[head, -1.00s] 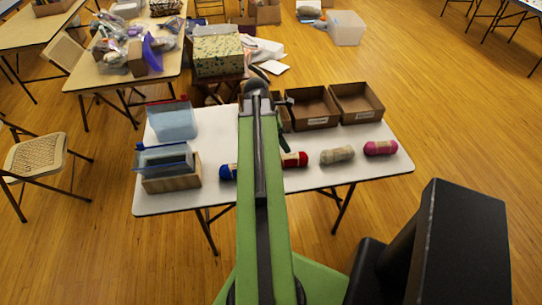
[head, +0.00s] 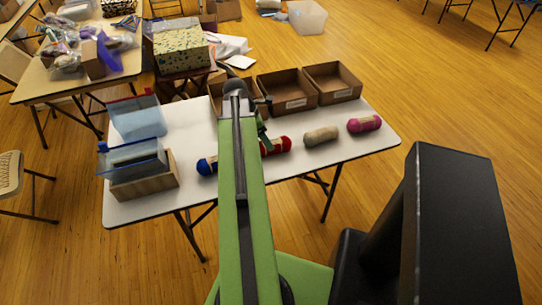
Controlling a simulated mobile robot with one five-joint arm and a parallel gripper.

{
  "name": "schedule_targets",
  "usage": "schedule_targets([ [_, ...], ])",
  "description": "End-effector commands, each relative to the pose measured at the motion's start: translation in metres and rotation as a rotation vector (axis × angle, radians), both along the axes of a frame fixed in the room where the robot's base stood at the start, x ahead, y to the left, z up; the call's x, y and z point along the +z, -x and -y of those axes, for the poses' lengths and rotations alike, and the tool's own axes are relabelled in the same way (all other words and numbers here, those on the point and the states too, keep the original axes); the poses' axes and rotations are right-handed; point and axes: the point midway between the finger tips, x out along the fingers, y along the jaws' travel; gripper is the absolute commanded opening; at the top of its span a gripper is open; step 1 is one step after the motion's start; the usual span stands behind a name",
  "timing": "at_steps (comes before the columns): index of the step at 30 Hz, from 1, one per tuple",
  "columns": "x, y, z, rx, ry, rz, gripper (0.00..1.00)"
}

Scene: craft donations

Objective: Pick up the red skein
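The red skein (head: 281,145) lies near the front edge of the white table, just right of my green arm, which hides its left part. It has a pale label band. My gripper (head: 262,132) hangs at the far end of the arm, by the upper left side of the red skein. Its fingers are small and partly hidden, so I cannot tell whether they are open or touching the skein.
A blue skein (head: 207,166), a beige skein (head: 321,135) and a magenta skein (head: 364,124) lie in the same row. Open cardboard boxes (head: 288,104) stand behind. The table's (head: 235,204) front edge is clear.

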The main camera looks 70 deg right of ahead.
Motion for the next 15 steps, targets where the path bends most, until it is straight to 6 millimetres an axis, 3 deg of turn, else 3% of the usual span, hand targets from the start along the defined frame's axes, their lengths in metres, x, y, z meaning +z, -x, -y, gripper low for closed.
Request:
schedule_targets([
  [1,-0.016,0.003,0.002,-0.001,0.0,0.0,0.8],
  [8,-0.018,0.005,0.004,0.001,0.0,0.0,0.8],
  [15,-0.053,0.013,0.011,0.0,0.001,0.001,0.8],
])
